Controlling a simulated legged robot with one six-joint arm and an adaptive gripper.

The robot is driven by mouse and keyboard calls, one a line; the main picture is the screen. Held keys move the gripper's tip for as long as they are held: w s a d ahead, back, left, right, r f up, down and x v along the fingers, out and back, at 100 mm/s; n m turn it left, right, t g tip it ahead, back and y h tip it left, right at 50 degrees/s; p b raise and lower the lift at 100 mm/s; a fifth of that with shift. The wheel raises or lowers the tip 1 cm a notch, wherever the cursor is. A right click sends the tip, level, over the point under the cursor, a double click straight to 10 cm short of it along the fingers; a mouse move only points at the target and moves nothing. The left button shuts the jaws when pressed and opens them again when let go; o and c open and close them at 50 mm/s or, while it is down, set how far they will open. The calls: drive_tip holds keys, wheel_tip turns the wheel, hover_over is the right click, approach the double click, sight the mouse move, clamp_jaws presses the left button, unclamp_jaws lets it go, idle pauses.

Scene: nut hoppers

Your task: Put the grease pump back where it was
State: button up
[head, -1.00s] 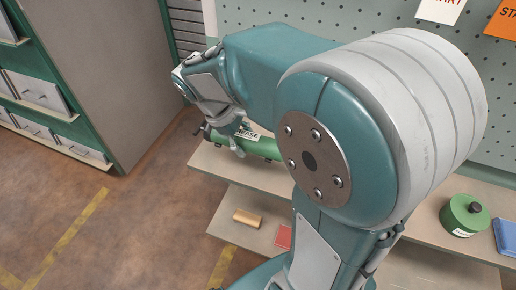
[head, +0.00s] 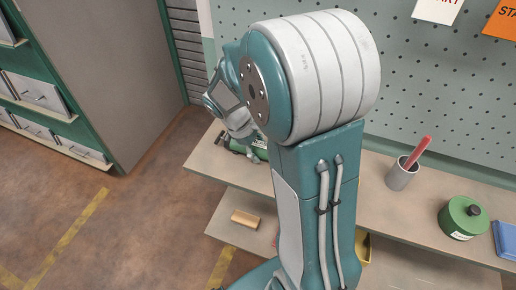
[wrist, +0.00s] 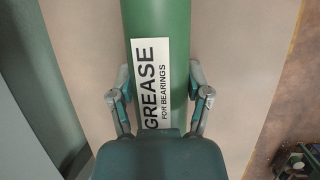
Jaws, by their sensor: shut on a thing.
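The grease pump, a green cylinder (wrist: 160,20) with a white label reading "GREASE FOR BEARINGS", runs lengthwise through the wrist view. My gripper (wrist: 163,98) is shut on it, one finger on each side of the label. In the head view, a small green part of the pump (head: 238,146) shows by my gripper (head: 246,146), over the left end of the upper shelf (head: 205,158). My arm hides most of the pump there. I cannot tell whether the pump touches the shelf.
On the upper shelf, right of my arm, stand a grey cup (head: 402,177) with a red stick, a green can (head: 463,218) and a blue box (head: 507,238). A pegboard (head: 440,100) rises behind. Drawers (head: 38,92) stand left.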

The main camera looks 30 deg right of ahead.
drive_tip(key=shift+f, duration=0.15)
drive_tip(key=o, duration=1.4)
drive_tip(key=shift+a+f, duration=0.1)
drive_tip(key=shift+a, duration=0.1)
drive_tip(key=shift+c, duration=0.2)
drive_tip(key=shift+a, duration=0.1)
drive_tip(key=shift+w+r, duration=0.1)
drive_tip(key=shift+r, duration=0.4)
drive_tip(key=v, duration=1)
drive_tip(key=shift+a+r, duration=0.1)
drive_tip(key=shift+r, duration=0.2)
drive_tip(key=s+a+r+m+t+y, duration=0.2)
drive_tip(key=s+a+r+m+t, duration=0.1)
drive_tip(key=s, duration=0.4)
drive_tip(key=s+a+r+m+t+y, duration=0.2)
drive_tip(key=s+a+m+t, duration=0.1)
drive_tip(key=s, duration=0.5)
drive_tip(key=shift+a+r+m+t, duration=0.4)
drive_tip(key=shift+m+t, duration=0.2)
drive_tip(key=shift+t, duration=0.4)
